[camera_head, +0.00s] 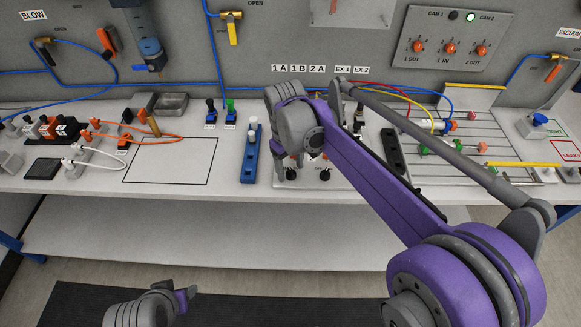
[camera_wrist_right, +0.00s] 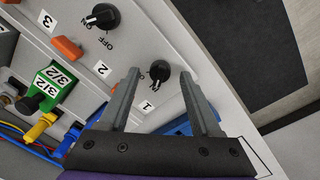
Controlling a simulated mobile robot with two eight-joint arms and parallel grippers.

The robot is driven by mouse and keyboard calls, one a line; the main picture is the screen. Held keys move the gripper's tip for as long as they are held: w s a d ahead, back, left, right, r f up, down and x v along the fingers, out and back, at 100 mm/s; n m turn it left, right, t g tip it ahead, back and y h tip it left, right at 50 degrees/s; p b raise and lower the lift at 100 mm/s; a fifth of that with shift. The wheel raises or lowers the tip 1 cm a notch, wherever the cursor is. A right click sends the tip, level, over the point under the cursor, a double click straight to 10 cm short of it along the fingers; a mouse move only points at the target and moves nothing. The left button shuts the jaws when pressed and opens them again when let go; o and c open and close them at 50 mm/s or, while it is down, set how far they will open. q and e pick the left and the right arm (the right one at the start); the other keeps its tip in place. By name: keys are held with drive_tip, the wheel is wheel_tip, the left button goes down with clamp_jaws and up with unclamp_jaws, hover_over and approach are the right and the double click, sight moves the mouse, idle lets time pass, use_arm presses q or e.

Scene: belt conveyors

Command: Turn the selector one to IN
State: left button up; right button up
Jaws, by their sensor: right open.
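Selector one is a black knob (camera_wrist_right: 160,71) beside the label "1" on the light panel, in the right wrist view. A pale pointer mark shows on its lower side. In the head view this knob (camera_head: 292,174) is at the panel's front left. My right gripper (camera_wrist_right: 158,76) is open, its fingertips on either side of the knob in the picture; contact is unclear. A second black knob (camera_wrist_right: 102,16) with an OFF mark stands farther along the panel. My left gripper (camera_head: 184,298) is low at the front, below the bench; its jaw state is unclear.
Orange lamps or buttons (camera_wrist_right: 68,49), a green 3/2 valve (camera_wrist_right: 45,88) and yellow fittings (camera_wrist_right: 40,126) lie near the right gripper. A blue rack (camera_head: 251,155) stands left of the panel. The outlined square (camera_head: 170,180) on the bench is mostly clear.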

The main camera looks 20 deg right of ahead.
sight(289, 174)
wheel_tip(289, 174, up, 10)
drive_tip(key=shift+s+a+p, duration=0.15)
drive_tip(key=shift+a+p, duration=0.1)
drive_tip(key=shift+p, duration=0.2)
drive_tip(key=shift+r, duration=0.1)
drive_tip(key=s+d+f+m+t+p, duration=0.2)
drive_tip(key=s+f, duration=0.3)
drive_tip(key=s, duration=0.5)
drive_tip(key=s+d+f+m+t+p, duration=0.2)
drive_tip(key=s+f, duration=0.4)
drive_tip(key=s, duration=0.5)
drive_tip(key=shift+d+m+t+y, duration=0.4)
drive_tip(key=shift+d+m+t, duration=0.1)
drive_tip(key=shift+d+m, duration=0.15)
drive_tip(key=shift+d+r, duration=0.1)
